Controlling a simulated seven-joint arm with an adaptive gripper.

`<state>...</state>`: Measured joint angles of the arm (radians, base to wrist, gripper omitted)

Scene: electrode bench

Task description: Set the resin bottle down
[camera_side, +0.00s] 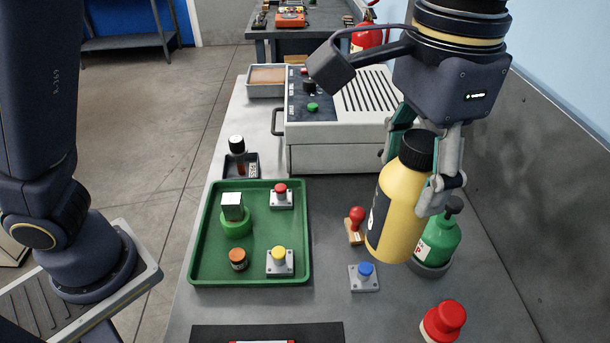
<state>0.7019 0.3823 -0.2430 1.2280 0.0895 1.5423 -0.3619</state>
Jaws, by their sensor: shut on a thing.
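The resin bottle (397,218) is yellow with a black cap and a dark label whose text I cannot read. My gripper (436,185) is shut on its upper body from the right and behind. The bottle leans slightly in the picture, its base toward the lower left. It appears to hang above the grey bench (335,318); the exact gap under its base is hard to tell. It partly hides the green bottle (441,240) behind it.
A green tray (200,262) with button blocks and small parts lies left. A red-handled stamp (356,222), a blue-button block (364,276) and a red-capped container (443,322) stand near the held bottle. A grey machine (335,158) stands behind. A wall closes the right side.

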